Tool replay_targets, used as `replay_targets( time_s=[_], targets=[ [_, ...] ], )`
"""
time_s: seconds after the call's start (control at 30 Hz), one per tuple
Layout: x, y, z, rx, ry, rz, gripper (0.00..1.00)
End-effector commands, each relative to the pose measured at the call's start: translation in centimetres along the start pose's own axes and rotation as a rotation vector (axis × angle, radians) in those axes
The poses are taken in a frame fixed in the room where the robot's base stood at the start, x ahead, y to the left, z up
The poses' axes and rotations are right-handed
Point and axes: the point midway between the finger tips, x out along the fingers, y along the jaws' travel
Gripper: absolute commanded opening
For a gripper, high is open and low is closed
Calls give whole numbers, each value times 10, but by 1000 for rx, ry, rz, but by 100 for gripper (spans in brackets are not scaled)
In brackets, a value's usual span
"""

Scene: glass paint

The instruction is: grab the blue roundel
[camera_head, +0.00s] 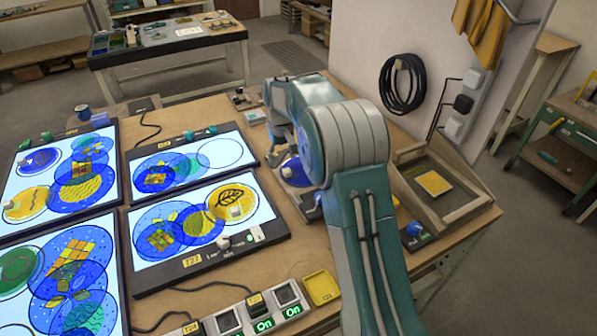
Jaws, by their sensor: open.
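A blue roundel (294,172) with a pale knob on top lies on the brown bench, partly hidden behind my arm. My gripper (276,157) is just left of and above it in the picture, mostly hidden by my arm; its jaws are open. I cannot tell whether it touches the roundel. Other blue roundels lie overlapping on the lit panels at left, among them one on the upper middle panel (153,177) and one on the lower middle panel (158,247).
The lower middle panel also holds a yellow leaf roundel (234,202). A wooden tray (447,213) with a yellow sheet stands right of my arm. A yellow dish (322,288) and switch boxes (262,305) line the front. A coiled black cable (402,84) hangs on the wall.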

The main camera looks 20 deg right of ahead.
Motion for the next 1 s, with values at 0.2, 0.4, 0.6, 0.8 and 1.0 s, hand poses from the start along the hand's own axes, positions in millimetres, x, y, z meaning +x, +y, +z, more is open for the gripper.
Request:
replay_targets(
  time_s=[0.2,0.4,0.6,0.8,1.0],
  targets=[
    [32,9,6,2,-4,-1,71],
    [50,7,5,1,-2,0,71],
    [50,7,5,1,-1,0,71],
    [50,7,5,1,-1,0,0],
    [51,7,5,1,-1,0,0]
  ],
)
